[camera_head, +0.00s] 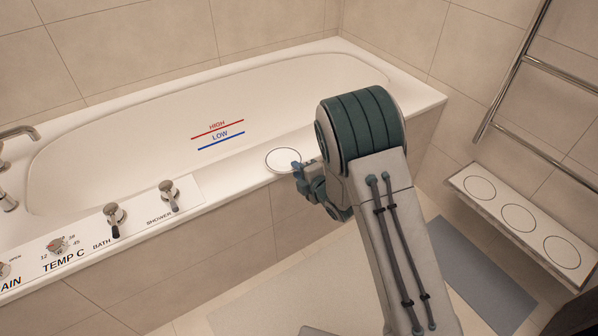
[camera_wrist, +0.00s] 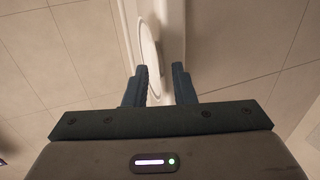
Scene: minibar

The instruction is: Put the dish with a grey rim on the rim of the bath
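The white dish with a thin grey rim (camera_head: 283,159) lies flat on the front rim of the bath (camera_head: 238,186), near its middle. My gripper (camera_head: 298,172) is at the dish's right edge in the head view. In the wrist view the dish (camera_wrist: 149,45) shows as a narrow ellipse just beyond my fingers, close to the left one. My gripper (camera_wrist: 161,84) has its fingers apart, with a visible gap between them. I cannot tell whether a finger touches the dish.
Bath and shower knobs (camera_head: 115,219) stand on the rim's left part. A low shelf (camera_head: 464,184) with several round marks is at the right, under a metal towel rail (camera_head: 520,62). A grey mat (camera_head: 478,268) lies on the floor. The rim right of the dish looks clear.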

